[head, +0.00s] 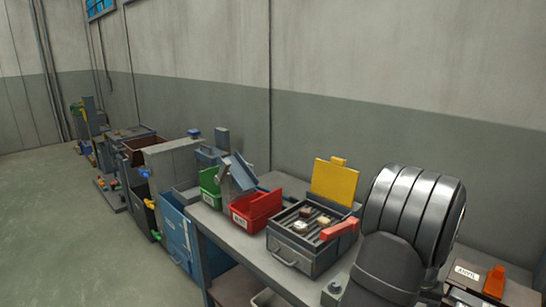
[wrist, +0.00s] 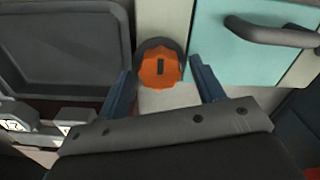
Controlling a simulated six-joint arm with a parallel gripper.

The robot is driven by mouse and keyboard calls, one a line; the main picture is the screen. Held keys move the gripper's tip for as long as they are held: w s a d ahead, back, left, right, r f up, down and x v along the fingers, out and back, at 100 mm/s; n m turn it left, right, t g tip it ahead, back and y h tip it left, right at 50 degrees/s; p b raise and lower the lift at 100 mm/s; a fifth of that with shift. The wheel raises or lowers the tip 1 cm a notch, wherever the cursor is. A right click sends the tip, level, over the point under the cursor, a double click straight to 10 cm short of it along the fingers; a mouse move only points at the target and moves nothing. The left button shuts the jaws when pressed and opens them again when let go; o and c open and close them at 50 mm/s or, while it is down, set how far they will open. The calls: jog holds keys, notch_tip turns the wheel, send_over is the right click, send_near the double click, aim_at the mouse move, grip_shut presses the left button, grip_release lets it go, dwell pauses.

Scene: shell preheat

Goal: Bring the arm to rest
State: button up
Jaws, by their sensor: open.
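My gripper (wrist: 160,86) shows in the wrist view with its two blue-grey fingers spread apart. Nothing is between them. An orange knob (wrist: 158,68) with a dark slot shows beyond and between the fingertips; I cannot tell how far off it is. In the head view my arm's grey ribbed link stands large at the right, and my gripper is not visible there.
A grey box heater (head: 300,240) with a raised yellow lid (head: 335,182) stands on the bench, small pieces inside. Red (head: 257,210) and green (head: 210,186) bins stand left of it. The wrist view shows a teal panel (wrist: 245,55) with a handle (wrist: 268,33).

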jog(key=m, duration=0.7)
dwell(0.4)
jog(key=shift+o, duration=0.5)
jog(key=o, duration=0.7)
jog(key=shift+o, duration=0.2)
jog(key=w+a+r+m, duration=0.3)
jog(key=a+r+m, duration=0.2)
jog(key=r+m, duration=0.25)
jog(key=w+a+r+m, duration=0.3)
jog(key=a+r+m, duration=0.1)
jog(key=r+m, duration=0.35)
notch_tip(320, 180, down, 9)
jog(key=shift+w, duration=0.1)
